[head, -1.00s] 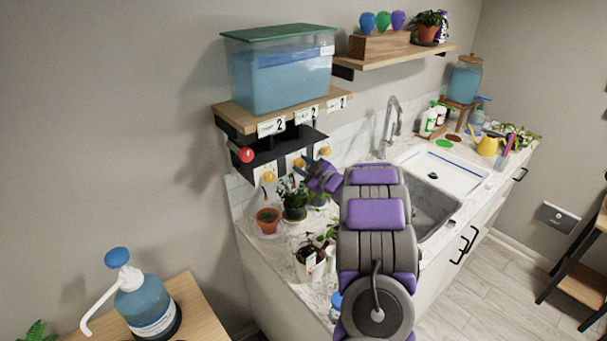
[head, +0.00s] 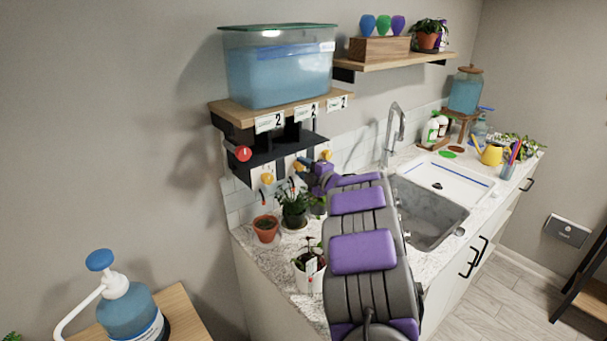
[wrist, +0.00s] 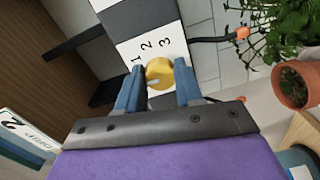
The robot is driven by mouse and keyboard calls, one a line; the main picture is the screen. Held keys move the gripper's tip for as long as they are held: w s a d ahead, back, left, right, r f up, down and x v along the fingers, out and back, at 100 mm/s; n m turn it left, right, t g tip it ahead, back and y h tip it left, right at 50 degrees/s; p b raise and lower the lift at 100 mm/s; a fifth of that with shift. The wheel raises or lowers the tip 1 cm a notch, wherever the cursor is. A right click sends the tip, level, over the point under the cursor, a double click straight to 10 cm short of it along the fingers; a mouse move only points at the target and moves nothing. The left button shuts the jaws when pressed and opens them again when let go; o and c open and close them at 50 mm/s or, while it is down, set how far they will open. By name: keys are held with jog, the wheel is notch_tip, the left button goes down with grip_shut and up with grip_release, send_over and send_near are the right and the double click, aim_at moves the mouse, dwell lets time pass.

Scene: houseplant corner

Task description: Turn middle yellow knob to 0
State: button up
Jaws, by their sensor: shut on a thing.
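The middle yellow knob (wrist: 158,72) sits between my gripper's two blue fingers (wrist: 156,88) in the wrist view, and the gripper is shut on it. A white dial plate (wrist: 150,42) behind it shows 1, 2 and 3; no 0 is visible, and the pointer's setting is not clear. In the head view my gripper (head: 306,164) is under the wall shelf, largely hiding this knob. Another yellow knob (head: 267,179) is to its left and a third (head: 326,155) to its right.
A red knob (head: 243,153) is at the shelf's left. Potted plants (head: 294,208) stand below on the counter, close under my arm.

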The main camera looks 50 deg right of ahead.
jog(key=shift+f, duration=0.45)
jog(key=o, duration=1)
jog(key=shift+r, duration=0.1)
jog(key=shift+o, duration=0.2)
jog(key=shift+r, duration=0.1)
jog(key=shift+s+r, duration=0.1)
jog(key=shift+s, duration=0.05)
